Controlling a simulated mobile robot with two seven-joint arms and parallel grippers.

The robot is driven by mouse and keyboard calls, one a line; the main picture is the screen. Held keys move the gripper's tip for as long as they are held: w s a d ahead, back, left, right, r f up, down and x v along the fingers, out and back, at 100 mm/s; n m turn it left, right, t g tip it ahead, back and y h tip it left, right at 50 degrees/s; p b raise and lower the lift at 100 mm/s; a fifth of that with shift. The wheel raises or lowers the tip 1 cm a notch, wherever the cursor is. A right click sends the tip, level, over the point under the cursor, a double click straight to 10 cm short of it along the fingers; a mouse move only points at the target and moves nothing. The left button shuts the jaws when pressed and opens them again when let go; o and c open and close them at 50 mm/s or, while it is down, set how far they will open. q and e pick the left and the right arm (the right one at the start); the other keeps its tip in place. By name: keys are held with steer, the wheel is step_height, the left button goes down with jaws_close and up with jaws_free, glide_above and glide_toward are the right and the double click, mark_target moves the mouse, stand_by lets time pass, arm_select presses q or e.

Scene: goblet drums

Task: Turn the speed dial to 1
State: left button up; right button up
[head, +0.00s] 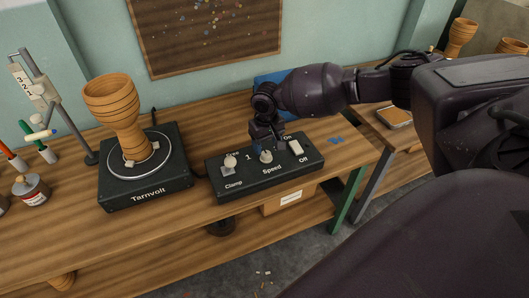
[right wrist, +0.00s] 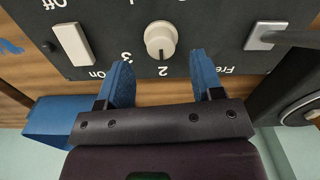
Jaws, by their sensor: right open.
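The speed dial (head: 266,156) is a round cream knob in the middle of the black control box (head: 222,188), above the word "Speed". It also shows in the right wrist view (right wrist: 160,38), where the picture is upside down. There the numbers 2 and 3 are visible, and a mark on the knob seems to point to 2. The number 1 shows left of the dial in the head view. My right gripper (right wrist: 161,60) is open, its two blue fingers apart just short of the dial, with nothing between them. My left gripper is not in view.
A wooden goblet drum (head: 112,100) stands on the Tarnvolt turntable (head: 170,177). A blue object (right wrist: 55,118) lies behind the box.

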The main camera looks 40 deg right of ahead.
mark_target(266, 153)
steer(key=shift+f+b, duration=0.4)
steer(key=shift+f, duration=1.6)
steer(key=c, duration=0.9)
